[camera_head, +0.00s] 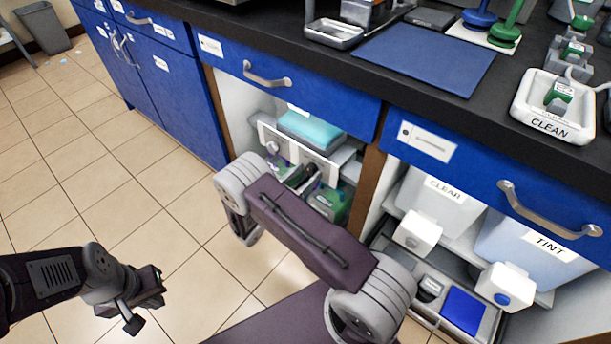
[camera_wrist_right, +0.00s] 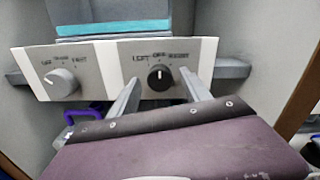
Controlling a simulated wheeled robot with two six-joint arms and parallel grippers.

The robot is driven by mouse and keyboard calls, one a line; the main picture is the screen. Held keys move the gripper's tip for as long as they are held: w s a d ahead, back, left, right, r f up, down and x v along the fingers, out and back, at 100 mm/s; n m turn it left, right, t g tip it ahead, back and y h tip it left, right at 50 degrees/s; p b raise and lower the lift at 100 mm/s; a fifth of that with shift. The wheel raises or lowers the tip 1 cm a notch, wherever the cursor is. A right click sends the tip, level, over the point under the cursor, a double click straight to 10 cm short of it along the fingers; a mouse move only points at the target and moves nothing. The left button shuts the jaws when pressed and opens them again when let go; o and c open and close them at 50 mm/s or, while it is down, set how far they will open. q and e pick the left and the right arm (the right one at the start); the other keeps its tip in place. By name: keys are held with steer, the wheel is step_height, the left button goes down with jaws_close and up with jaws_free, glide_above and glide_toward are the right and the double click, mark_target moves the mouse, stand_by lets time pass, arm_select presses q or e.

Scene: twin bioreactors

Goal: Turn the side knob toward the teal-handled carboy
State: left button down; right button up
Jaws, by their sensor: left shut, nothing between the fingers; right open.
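In the right wrist view, the dark side knob (camera_wrist_right: 159,79) is on the right half of a pale control panel (camera_wrist_right: 205,62). Labels that seem to read LEFT and RIGHT flank a small middle label, and the knob's pale mark points about straight up. My right gripper (camera_wrist_right: 161,94) is open, one finger on each side below the knob; contact is unclear. A green carboy (camera_head: 327,204) stands below the panel in the head view, its handle colour unclear. A purple handle (camera_wrist_right: 85,113) shows at lower left in the wrist view. My left gripper (camera_head: 143,302) is shut and empty over the floor.
A pale knob (camera_wrist_right: 61,83) is on the panel's left half. A teal item (camera_head: 310,129) lies above the panel. The open bay is bounded by a wooden divider (camera_head: 366,160) and a blue drawer (camera_head: 300,85). CLEAR and TINT containers (camera_head: 535,232) stand right.

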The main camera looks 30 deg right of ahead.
jaws_close()
steer(key=shift+m, duration=0.4)
steer(key=m+p, duration=0.1)
steer(key=m, duration=0.1)
steer(key=shift+r+m+p, duration=0.1)
steer(key=shift+m+p, duration=0.25)
steer(key=shift+m, duration=0.05)
steer(key=m+p, duration=0.1)
steer(key=m, duration=0.4)
steer(key=shift+p, duration=0.3)
steer(key=shift+m, duration=0.3)
jaws_free()
